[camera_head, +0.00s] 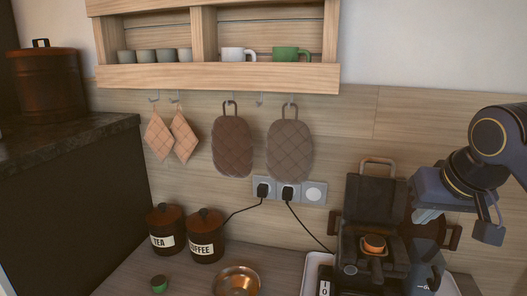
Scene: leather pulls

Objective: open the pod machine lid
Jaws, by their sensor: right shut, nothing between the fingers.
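The black pod machine (352,236) stands at the lower right on a pale tray. Its lid (374,203) stands upright at the back of the machine, open, with a tan loop pull (378,161) at its top. An orange-topped round piece (375,243) sits in the opened middle of the machine. My right gripper (430,212) is to the right of the raised lid, apart from the pull. It is shut and empty, and its fingertips are hard to make out. My left gripper is out of view.
The tray (311,268) holds the machine. A copper bowl (236,281), a small green-topped pod (159,284) and the tea (165,228) and coffee (206,236) canisters stand left. Pot holders (289,149) hang under the shelf (220,77). Black cords (310,230) run from the sockets.

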